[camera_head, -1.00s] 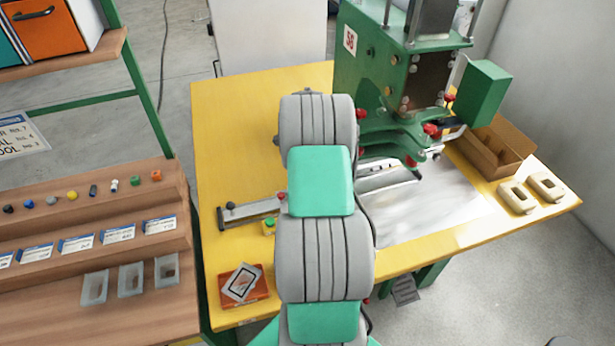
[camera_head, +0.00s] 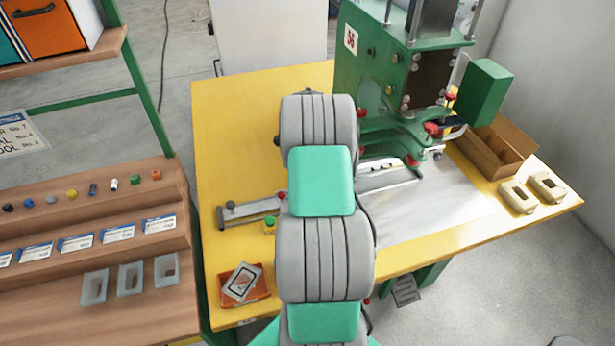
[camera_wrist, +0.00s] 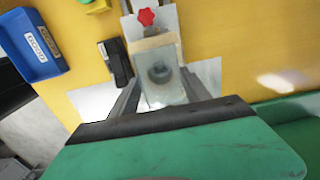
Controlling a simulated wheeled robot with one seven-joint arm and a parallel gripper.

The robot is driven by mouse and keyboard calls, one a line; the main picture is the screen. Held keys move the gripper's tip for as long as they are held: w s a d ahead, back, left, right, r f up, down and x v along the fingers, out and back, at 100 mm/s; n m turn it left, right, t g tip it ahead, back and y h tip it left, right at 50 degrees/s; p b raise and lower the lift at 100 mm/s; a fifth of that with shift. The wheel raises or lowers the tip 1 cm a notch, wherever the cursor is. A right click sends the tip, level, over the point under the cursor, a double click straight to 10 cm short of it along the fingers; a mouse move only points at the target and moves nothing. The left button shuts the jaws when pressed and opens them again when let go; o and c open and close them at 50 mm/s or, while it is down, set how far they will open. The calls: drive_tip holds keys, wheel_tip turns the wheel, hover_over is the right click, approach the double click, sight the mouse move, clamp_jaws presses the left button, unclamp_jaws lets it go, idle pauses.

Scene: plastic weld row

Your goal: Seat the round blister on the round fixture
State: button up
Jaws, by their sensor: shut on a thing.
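My gripper (camera_wrist: 160,90) is shut on a clear, boxy blister (camera_wrist: 162,97) in the wrist view, with one finger on each side of it. A dark round shape shows in or through the blister; I cannot tell which. A beige block (camera_wrist: 153,43), perhaps the round fixture, shows just beyond the blister. I cannot tell whether the two touch. In the head view my arm hides my gripper, the blister and that block.
A green press (camera_head: 400,85) stands on the yellow table (camera_head: 235,115). Two beige blocks with oblong openings (camera_head: 517,197) lie at the right, near a cardboard box (camera_head: 490,155). An orange tray (camera_head: 260,288) is at front left. A red knob (camera_wrist: 146,16) is beyond the beige block.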

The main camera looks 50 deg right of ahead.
drive_tip(key=shift+f+b, duration=0.7)
drive_tip(key=shift+f, duration=0.45)
drive_tip(key=o, duration=1.1)
drive_tip(key=c, duration=0.4)
drive_tip(key=shift+r+p, duration=1.95)
drive_tip(key=shift+r, duration=1.6)
